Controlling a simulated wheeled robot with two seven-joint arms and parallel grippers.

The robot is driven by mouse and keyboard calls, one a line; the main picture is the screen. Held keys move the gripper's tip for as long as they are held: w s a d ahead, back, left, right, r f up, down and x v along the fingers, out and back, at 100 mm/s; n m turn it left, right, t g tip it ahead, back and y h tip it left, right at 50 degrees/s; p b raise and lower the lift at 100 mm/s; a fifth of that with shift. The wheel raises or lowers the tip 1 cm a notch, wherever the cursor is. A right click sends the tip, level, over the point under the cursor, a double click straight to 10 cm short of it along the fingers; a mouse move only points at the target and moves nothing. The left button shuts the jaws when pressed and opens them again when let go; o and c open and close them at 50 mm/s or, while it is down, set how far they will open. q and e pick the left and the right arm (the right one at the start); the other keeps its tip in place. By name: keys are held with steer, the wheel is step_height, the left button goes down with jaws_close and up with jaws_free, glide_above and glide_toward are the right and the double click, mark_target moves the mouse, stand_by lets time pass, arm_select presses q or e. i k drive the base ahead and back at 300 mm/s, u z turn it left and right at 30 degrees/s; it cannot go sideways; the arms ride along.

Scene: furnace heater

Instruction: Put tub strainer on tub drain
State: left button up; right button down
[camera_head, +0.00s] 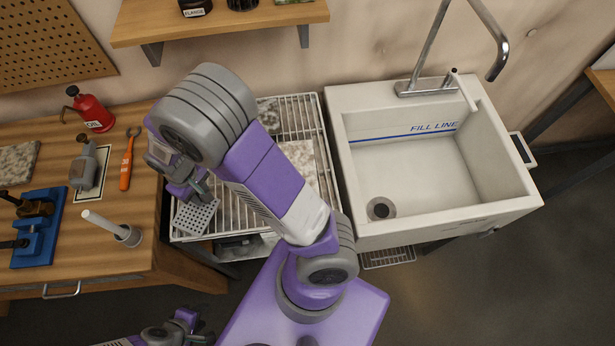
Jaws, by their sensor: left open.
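The tub drain (381,208) is a dark round opening in the front left of the white sink's floor; it looks uncovered. A grey square plate with holes, which looks like the tub strainer (194,217), is at the front left of the wire rack.
The white sink (511,203) has a tall curved faucet (428,45). A wire rack (317,135) stands between it and the wooden workbench (165,262). The bench holds a red oil can (92,111), an orange tool (127,165) and a blue vise (39,230). A shelf (235,20) hangs above.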

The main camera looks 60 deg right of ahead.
mark_target(382, 210)
steer(key=k, duration=1.05)
steer(key=z, duration=1.3)
steer(key=i, duration=0.5)
